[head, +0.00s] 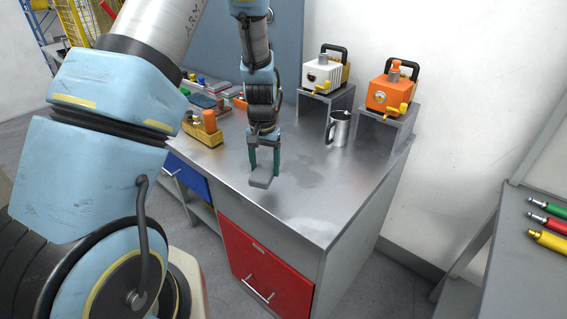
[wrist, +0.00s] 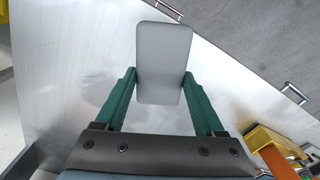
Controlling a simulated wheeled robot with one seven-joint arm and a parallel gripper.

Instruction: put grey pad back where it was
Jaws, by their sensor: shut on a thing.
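A small grey pad (head: 260,182) is held between the green fingers of my gripper (head: 263,164), near the front of the metal table in the head view. In the wrist view the grey pad (wrist: 163,60) is seen from above, and the green fingers of my gripper (wrist: 160,92) press its two sides. The gripper is shut on it. The pad appears slightly above the table top; the exact gap cannot be told. Its underside is hidden.
A steel mug (head: 338,130) stands to the right on the table (head: 310,205). White (head: 322,75) and orange (head: 389,92) machines sit on metal stands behind. The table's middle and front are clear.

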